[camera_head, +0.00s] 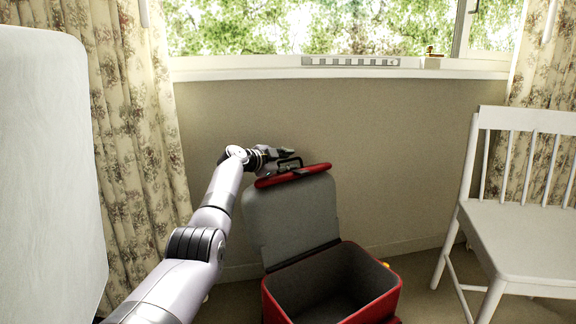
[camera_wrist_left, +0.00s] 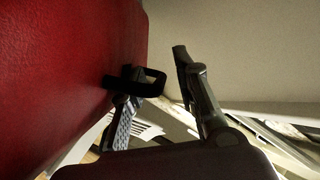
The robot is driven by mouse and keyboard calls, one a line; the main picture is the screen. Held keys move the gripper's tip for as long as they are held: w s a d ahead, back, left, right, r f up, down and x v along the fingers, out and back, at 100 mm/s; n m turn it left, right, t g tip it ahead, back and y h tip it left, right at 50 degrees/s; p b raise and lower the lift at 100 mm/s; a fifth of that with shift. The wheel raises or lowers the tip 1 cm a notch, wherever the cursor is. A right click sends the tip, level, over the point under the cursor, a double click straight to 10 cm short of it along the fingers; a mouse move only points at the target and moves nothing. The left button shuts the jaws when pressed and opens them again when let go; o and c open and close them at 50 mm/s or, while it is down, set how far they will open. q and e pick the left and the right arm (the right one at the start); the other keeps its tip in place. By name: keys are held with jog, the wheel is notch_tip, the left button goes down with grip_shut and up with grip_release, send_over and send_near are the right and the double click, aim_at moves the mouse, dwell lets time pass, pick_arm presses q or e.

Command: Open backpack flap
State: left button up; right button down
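The red backpack (camera_head: 335,309) stands on the floor with its grey inside exposed and looking empty. Its flap (camera_head: 292,215) is swung up and stands tilted back behind the opening, grey inner side towards me, with a red rim along the top. My left gripper (camera_head: 288,156) is at the flap's top edge. In the left wrist view, the flap's red outer side (camera_wrist_left: 65,70) fills the left, with a black loop handle (camera_wrist_left: 150,82) on it. The two fingers are apart, and the loop reaches into the gap between them. Firm contact cannot be told. My right gripper is out of view.
A white chair (camera_head: 520,228) stands at the right. A beige wall (camera_head: 400,150) and window sill (camera_head: 340,73) are behind the flap. A pale panel (camera_head: 45,170) blocks the far left. Floor shows between backpack and chair.

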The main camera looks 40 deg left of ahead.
pick_arm(q)
jog(key=shift+w, duration=0.15)
jog(key=shift+c, duration=0.2)
grip_shut()
jog(key=shift+f, duration=0.1)
dwell(0.7)
